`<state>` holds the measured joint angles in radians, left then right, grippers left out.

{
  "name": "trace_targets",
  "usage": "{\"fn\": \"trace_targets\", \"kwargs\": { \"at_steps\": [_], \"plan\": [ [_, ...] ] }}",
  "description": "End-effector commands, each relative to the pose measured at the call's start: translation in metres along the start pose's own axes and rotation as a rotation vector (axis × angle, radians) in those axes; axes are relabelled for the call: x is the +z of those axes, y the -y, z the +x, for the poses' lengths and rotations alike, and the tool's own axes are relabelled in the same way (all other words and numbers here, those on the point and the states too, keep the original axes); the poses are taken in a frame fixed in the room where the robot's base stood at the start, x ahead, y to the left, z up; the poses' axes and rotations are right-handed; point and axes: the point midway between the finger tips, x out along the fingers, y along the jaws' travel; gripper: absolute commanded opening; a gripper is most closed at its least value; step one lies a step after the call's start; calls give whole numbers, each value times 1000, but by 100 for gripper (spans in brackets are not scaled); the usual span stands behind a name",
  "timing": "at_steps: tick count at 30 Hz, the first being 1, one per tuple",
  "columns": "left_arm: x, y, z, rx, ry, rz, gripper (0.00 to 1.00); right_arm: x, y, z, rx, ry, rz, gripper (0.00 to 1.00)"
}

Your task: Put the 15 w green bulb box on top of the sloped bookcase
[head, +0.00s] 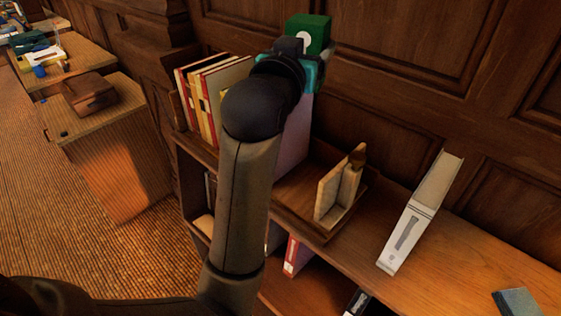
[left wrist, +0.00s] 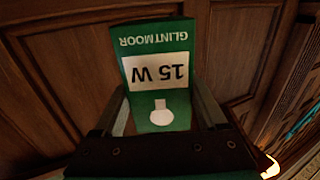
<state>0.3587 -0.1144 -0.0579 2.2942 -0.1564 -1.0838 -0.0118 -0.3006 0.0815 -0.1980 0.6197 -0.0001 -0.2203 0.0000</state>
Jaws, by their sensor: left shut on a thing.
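The green bulb box (head: 312,30) is up against the wood-panelled wall in the head view. In the left wrist view the box (left wrist: 155,42) fills the middle and reads "15 W" and "GLINTMOOR" upside down, with a white bulb picture. My left gripper (head: 308,62) is shut on it; its fingers (left wrist: 157,105) are on both sides of the box. The wooden bookcase (head: 290,190) is below, with books and a bookend on top. My left arm hides part of its top. I cannot tell whether the box touches anything below. My right gripper is not in view.
Upright books (head: 205,95) fill the left end of the bookcase top. A wooden bookend (head: 338,190) stands right of the arm. Desks (head: 105,92) stand at the left.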

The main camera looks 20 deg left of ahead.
Motion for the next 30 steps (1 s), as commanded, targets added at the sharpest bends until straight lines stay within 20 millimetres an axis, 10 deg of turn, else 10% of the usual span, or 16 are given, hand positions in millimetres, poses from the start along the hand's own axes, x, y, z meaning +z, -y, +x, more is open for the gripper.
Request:
{"fn": "trace_targets", "kwargs": {
  "at_steps": [5, 30],
  "plan": [
    [15, 0, 1, -1, 7, -1, 19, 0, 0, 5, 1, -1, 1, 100],
    [226, 0, 1, -1, 2, -2, 19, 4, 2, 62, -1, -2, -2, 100]
  ]
}}
